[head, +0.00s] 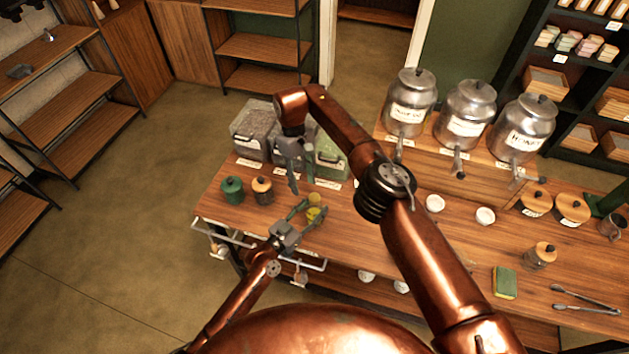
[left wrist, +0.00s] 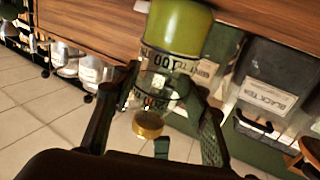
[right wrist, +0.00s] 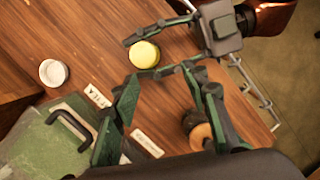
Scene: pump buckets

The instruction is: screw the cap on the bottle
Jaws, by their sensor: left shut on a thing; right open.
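The yellow-green bottle (left wrist: 180,28) is between the fingers of my left gripper (left wrist: 155,85), which is shut on it. In the head view my left gripper (head: 303,213) holds the bottle (head: 314,214) above the counter. A gold round cap (left wrist: 148,124) shows at the bottle's end in the left wrist view; whether it is seated or loose I cannot tell. In the right wrist view a yellow round top (right wrist: 144,54) shows beside the left fingers. My right gripper (head: 294,184) is open and empty, pointing down just behind the bottle; its fingers (right wrist: 160,78) frame bare counter.
A dark green jar (head: 232,186) and a wooden-lidded jar (head: 262,189) stand left of the grippers. Lidded boxes (head: 250,125) stand behind. Metal dispensers (head: 465,110) stand at the back right. A white cup (head: 435,203), a sponge (head: 504,282) and tongs (head: 585,300) are to the right.

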